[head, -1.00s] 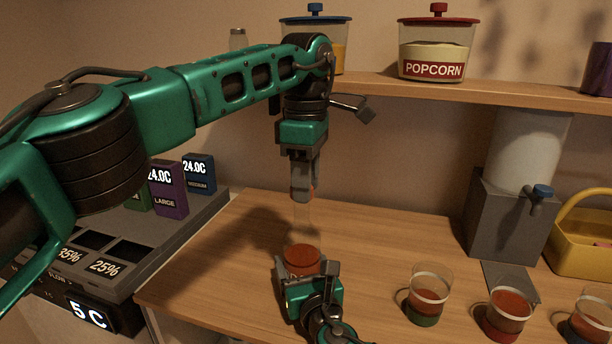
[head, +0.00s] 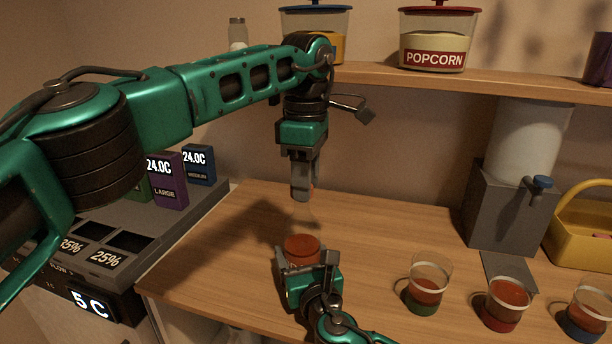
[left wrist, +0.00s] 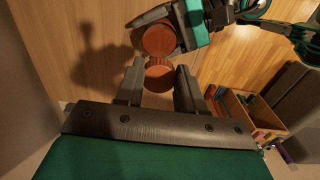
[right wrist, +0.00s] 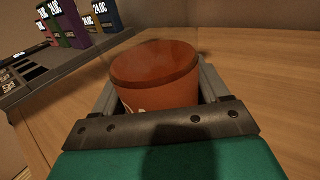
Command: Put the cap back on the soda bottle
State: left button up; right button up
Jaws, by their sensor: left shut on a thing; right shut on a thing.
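The soda bottle (head: 302,247) stands on the table, its reddish-brown contents showing. Its upper part is clear and very faint. My right gripper (head: 306,268) is shut around its body; the right wrist view shows the bottle (right wrist: 155,78) between the fingers. My left gripper (head: 302,192) is shut and points down above the bottle. In the left wrist view a round orange-brown thing (left wrist: 159,76), apparently the cap, sits between its fingertips. The bottle (left wrist: 160,38) shows just beyond it there. I cannot tell whether cap and bottle touch.
Several clear cups with red contents stand at the front right, including one with a green base (head: 427,290). A drink dispenser (head: 508,205) and yellow basket (head: 590,230) are behind. A shelf (head: 480,85) holds a popcorn jar (head: 433,45). A control panel (head: 110,250) is left.

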pick_arm(q)
jog(key=shift+f, duration=0.4)
pick_arm(e)
grip_shut()
pick_arm(q)
jog(key=m, duration=0.5)
jog(key=shift+s+a+m, duration=0.15)
jog(key=shift+s+m, duration=0.05)
jog(key=shift+m, duration=0.2)
jog(key=m, duration=0.3)
jog(key=shift+a+m, duration=0.1)
jog(key=shift+m, duration=0.2)
jog(key=m, duration=0.5)
jog(key=shift+a+m, duration=0.15)
jog(key=shift+m, duration=0.15)
jog(key=m, duration=0.4)
jog(key=shift+a+m, duration=0.15)
jog(key=shift+m, duration=0.15)
jog(key=o, duration=1)
